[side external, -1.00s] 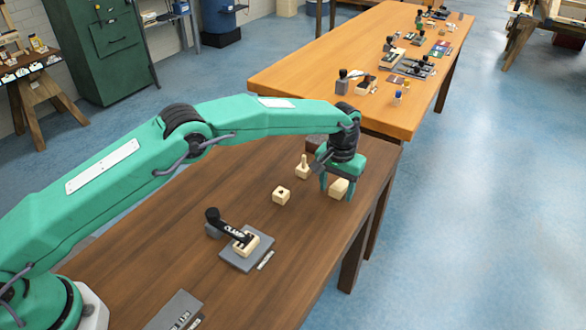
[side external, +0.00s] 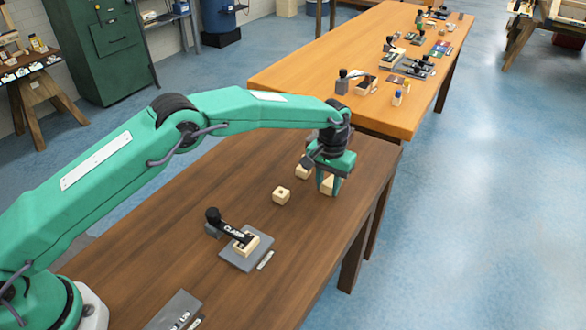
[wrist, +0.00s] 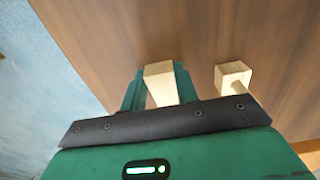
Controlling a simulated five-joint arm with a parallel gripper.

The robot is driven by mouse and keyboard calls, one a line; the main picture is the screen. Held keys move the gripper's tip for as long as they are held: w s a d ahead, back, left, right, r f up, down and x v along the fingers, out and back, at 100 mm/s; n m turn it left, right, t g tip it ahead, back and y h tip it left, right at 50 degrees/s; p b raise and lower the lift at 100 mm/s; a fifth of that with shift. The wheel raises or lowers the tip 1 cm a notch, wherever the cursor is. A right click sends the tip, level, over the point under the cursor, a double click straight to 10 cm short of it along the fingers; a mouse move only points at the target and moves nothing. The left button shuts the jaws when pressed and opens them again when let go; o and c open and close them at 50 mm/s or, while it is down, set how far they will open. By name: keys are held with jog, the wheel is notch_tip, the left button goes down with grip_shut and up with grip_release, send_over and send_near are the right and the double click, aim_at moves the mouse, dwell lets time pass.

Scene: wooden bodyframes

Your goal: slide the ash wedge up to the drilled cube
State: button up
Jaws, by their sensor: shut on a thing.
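The pale ash wedge (side external: 327,185) stands on the dark brown table between the fingers of my gripper (side external: 329,188). In the wrist view the wedge (wrist: 160,82) sits between both green fingers, and my gripper (wrist: 159,92) is shut on it. My gripper is low, with the fingertips close to the tabletop. The drilled cube (side external: 281,196), pale with a dark hole in its top, stands apart from the wedge, to its left and slightly nearer the camera. I cannot make out the cube in the wrist view.
A pale block with a peg (side external: 302,171) stands just left of my gripper, partly covered by it; it also shows in the wrist view (wrist: 233,74). A black-handled toggle clamp (side external: 238,242) on a grey plate is nearer the camera. Bare wood (side external: 304,200) lies between wedge and cube.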

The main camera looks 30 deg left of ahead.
aim_at(309, 184)
jog(key=shift+a, duration=2.7)
jog(key=o, duration=0.9)
jog(key=shift+o, duration=0.5)
jog(key=shift+r, duration=0.55)
notch_tip(309, 184, up, 7)
jog(key=d, duration=0.1)
jog(key=shift+f, duration=0.1)
